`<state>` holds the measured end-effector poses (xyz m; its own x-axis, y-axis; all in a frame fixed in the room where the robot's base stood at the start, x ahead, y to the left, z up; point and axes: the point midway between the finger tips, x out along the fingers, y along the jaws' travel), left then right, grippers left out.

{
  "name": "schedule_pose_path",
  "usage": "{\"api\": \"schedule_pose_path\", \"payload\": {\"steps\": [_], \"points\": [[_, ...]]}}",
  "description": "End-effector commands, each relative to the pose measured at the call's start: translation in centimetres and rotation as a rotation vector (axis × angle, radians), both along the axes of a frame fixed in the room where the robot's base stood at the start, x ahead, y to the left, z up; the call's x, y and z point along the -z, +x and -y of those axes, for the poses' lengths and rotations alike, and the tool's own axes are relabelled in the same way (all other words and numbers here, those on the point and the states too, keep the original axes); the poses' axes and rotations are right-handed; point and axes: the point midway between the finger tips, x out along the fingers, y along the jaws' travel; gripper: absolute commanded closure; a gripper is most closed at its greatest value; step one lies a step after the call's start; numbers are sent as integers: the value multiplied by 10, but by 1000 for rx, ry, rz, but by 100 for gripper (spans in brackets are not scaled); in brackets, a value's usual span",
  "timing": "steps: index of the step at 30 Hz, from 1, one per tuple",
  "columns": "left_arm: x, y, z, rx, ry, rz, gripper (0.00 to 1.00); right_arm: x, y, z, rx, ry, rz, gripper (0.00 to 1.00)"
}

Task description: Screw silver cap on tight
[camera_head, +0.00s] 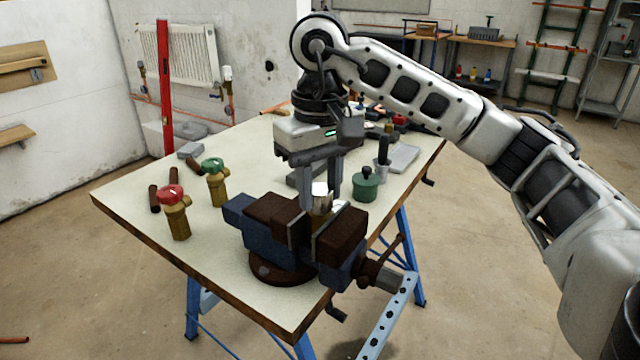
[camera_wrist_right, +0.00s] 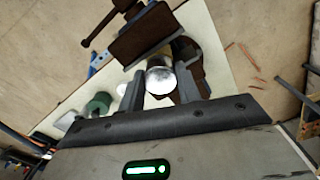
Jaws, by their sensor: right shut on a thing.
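The silver cap (camera_head: 320,190) sits on top of a brass body (camera_head: 318,222) clamped upright between the jaws of the blue and brown vise (camera_head: 262,222). My right gripper (camera_head: 321,195) points down from above, shut on the silver cap with a finger on each side. In the right wrist view the round silver cap (camera_wrist_right: 161,80) shows between the two fingers (camera_wrist_right: 160,88), with brass just beyond it. I cannot tell how far the cap is seated on its thread. My left gripper is not in view.
A red-handled valve (camera_head: 175,212) and a green-handled valve (camera_head: 215,182) stand on the workbench (camera_head: 130,192) at left. A green lidded pot (camera_head: 366,185) stands right of the gripper. More tools lie toward the back. The left front bench top is clear.

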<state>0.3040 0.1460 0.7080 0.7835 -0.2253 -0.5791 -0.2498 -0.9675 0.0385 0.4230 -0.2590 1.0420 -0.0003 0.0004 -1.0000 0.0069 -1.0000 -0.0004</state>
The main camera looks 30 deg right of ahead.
Motion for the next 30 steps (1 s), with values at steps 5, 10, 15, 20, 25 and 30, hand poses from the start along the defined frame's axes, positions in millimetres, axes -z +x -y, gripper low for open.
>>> {"api": "schedule_pose_path", "payload": {"steps": [5, 10, 15, 20, 25, 30], "points": [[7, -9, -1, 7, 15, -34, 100, 0, 0, 0, 322, 0, -1, 96], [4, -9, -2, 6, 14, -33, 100, 0, 0, 0, 629, 0, -1, 96], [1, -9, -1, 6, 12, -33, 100, 0, 0, 0, 936, -1, -1, 96], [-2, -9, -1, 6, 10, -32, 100, 0, 0, 0, 1225, 0, -2, 96], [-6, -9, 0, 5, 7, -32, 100, 0, 0, 0, 1533, 0, -2, 96], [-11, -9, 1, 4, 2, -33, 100, 0, 0, 0, 1842, -1, -1, 96]]}}
